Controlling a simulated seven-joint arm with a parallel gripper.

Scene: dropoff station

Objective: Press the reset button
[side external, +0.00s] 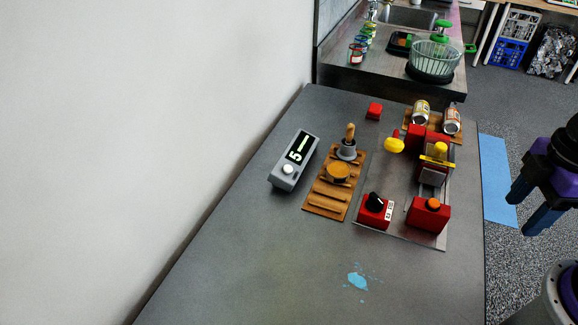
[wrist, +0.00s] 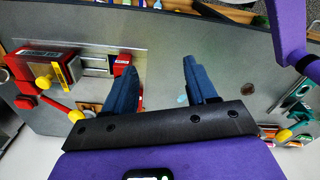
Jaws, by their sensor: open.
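A grey box with a lit display (side external: 298,150) stands at the left of the grey table, with a round white button (side external: 288,169) on its near end. A red box (side external: 428,215) with an orange button (side external: 433,203) on top stands at the right of a metal plate. I cannot read which button is the reset one. My gripper (side external: 527,205) hangs open and empty beyond the table's right edge, apart from both buttons. In the wrist view its blue fingers (wrist: 160,70) are spread, with nothing between them.
A red box with a black knob (side external: 375,207) stands left of the orange button. A wooden board (side external: 324,205) holds a tamper (side external: 347,145). A yellow-topped red machine (side external: 436,154) and cans (side external: 452,119) stand behind. The table front is clear except for a blue spill (side external: 357,281).

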